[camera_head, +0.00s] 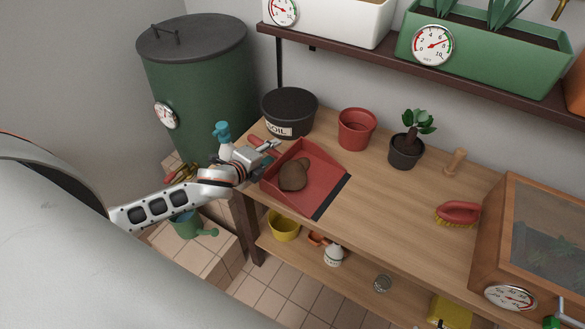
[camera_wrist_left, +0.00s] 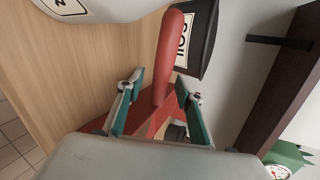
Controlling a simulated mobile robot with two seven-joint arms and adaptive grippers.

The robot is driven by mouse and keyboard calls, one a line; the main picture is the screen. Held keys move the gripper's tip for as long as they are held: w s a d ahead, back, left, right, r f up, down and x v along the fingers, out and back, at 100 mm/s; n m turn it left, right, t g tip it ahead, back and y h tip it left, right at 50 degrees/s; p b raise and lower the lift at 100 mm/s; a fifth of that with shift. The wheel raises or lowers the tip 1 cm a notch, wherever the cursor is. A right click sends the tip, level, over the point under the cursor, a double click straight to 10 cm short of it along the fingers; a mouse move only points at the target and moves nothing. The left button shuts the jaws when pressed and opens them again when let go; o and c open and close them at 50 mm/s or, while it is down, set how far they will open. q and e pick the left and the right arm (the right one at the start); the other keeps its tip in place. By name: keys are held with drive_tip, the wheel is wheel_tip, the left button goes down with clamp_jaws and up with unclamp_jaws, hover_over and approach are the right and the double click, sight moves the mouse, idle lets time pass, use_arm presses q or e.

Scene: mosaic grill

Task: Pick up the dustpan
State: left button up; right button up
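The red dustpan (camera_head: 312,168) lies on the wooden workbench, with a dark strip along its front lip. A brown lump (camera_head: 293,175) sits in its pan. Its red handle (camera_wrist_left: 168,60) stretches up through the left wrist view. My left gripper (camera_head: 268,156) is at the handle end of the dustpan, beside the pan's left edge. In the left wrist view, its teal fingers (camera_wrist_left: 158,103) stand apart on either side of the handle, with gaps showing. My right gripper is not clearly in view.
A black soil pot (camera_head: 289,108) stands close behind the dustpan, near my left gripper. A red pot (camera_head: 356,129), a potted plant (camera_head: 407,150) and a red brush (camera_head: 458,213) are farther right. A shelf (camera_head: 410,59) overhangs the back. Bench in front of the brush is clear.

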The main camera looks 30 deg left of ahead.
use_arm(q)
drive_tip(key=shift+w+f, duration=0.25)
drive_tip(key=shift+w, duration=0.25)
clamp_jaws()
drive_tip(key=shift+r, duration=0.15)
